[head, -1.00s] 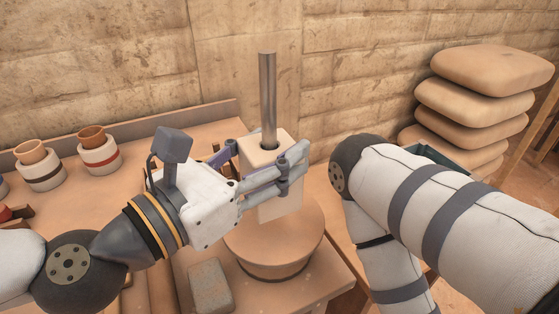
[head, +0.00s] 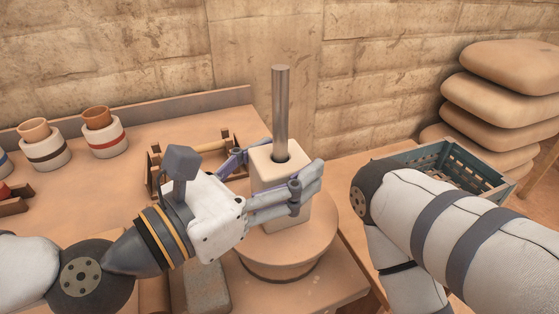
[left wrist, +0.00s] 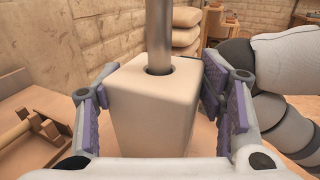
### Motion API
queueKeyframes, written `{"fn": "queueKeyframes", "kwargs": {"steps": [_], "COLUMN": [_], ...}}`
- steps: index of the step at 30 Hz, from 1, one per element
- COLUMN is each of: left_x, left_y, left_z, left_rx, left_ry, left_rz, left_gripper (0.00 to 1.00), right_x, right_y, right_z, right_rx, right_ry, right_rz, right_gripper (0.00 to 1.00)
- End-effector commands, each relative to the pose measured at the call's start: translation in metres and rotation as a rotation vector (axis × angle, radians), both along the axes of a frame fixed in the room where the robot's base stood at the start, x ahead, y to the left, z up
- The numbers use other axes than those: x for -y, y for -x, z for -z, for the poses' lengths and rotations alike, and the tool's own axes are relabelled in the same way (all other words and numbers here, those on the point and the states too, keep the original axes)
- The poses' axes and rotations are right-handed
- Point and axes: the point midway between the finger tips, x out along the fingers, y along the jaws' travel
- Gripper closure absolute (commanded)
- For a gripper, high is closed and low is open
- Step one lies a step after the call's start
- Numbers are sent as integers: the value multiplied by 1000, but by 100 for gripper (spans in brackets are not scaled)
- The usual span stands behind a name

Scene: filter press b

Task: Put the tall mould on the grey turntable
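The tall mould (head: 282,170) is a pale upright block with a round hole in its top. A grey metal rod (head: 280,110) stands in the hole. The mould stands on the round turntable (head: 312,240), which looks tan in this light. My left gripper (head: 270,175) has its fingers on either side of the mould. In the left wrist view, the mould (left wrist: 155,110) sits between the purple pads of the left gripper (left wrist: 160,105), with narrow gaps at both sides. The gripper looks open. The mould's foot is partly hidden in the wrist view. My right gripper is out of view.
Banded cups (head: 105,137) stand at the back left of the table. A wooden rack (head: 205,147) lies behind my left gripper. A grey block (head: 205,285) lies left of the turntable. A dark crate (head: 450,165) and stacked sacks (head: 510,95) are at the right, behind my right arm.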

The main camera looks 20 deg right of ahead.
Motion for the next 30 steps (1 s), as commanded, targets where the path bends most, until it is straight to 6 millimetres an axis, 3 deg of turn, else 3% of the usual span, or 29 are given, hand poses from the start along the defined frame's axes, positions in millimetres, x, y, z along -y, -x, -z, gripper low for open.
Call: {"fn": "queueKeyframes", "kwargs": {"steps": [15,23,27,30], "left_x": [-3,-59,-89,-100], "left_y": [1,25,39,45], "left_z": [-6,-2,-10,-12], "left_rx": [3,-5,3,8], "left_ry": [1,2,3,5], "left_rz": [-1,-4,-6,-3], "left_gripper": [30,30,30,30], "right_x": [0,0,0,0], "right_y": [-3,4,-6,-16], "right_z": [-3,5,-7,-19], "right_rx": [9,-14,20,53], "right_ry": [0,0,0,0], "right_rz": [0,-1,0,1], "right_gripper": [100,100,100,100]}}
